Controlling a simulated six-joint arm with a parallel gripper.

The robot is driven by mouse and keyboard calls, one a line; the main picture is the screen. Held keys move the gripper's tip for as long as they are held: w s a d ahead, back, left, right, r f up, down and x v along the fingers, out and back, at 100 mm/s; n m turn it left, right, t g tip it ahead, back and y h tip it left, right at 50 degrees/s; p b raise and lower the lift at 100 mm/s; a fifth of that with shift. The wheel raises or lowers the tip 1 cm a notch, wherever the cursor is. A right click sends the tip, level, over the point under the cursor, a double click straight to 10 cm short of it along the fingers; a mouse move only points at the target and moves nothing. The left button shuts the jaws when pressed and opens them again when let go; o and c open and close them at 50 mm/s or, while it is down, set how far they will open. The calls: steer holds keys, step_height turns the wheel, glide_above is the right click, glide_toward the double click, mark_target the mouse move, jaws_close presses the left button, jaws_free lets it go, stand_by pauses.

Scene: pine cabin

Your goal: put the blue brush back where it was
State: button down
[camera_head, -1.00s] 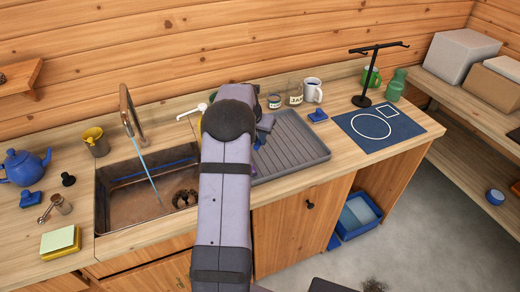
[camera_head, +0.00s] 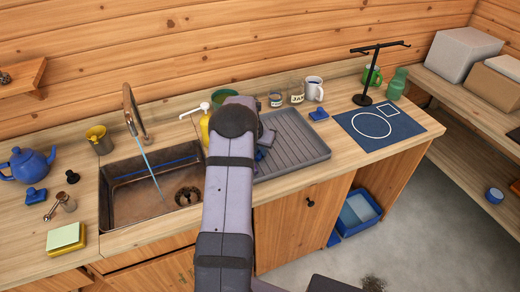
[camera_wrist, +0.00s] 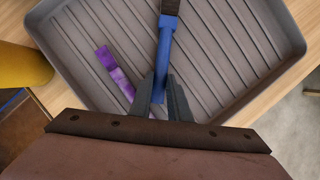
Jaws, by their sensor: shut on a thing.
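The blue brush (camera_wrist: 165,50) is held by its handle between the fingers of my gripper (camera_wrist: 164,92) in the wrist view. Its dark brown head points away from my gripper, toward the top of the picture. It is over the grey ribbed drying tray (camera_wrist: 235,55); I cannot tell whether it touches the tray. In the head view the tray (camera_head: 300,150) lies right of the sink, and my arm mostly hides my gripper and the brush, with only a little blue (camera_head: 259,155) showing.
A purple object (camera_wrist: 115,72) lies on the tray, left of the brush. A yellow soap bottle (camera_head: 204,125) stands between sink (camera_head: 150,190) and tray. Jars (camera_head: 296,93), a white mug (camera_head: 313,90) and a blue object (camera_head: 319,115) stand beyond the tray. A black stand (camera_head: 365,85) is farther right.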

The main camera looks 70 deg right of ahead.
steer(key=shift+f, duration=0.1)
steer(key=c, duration=1.7)
jaws_free()
steer(key=shift+o, duration=0.2)
steer(key=b+v, duration=0.3)
steer(key=v, duration=0.9)
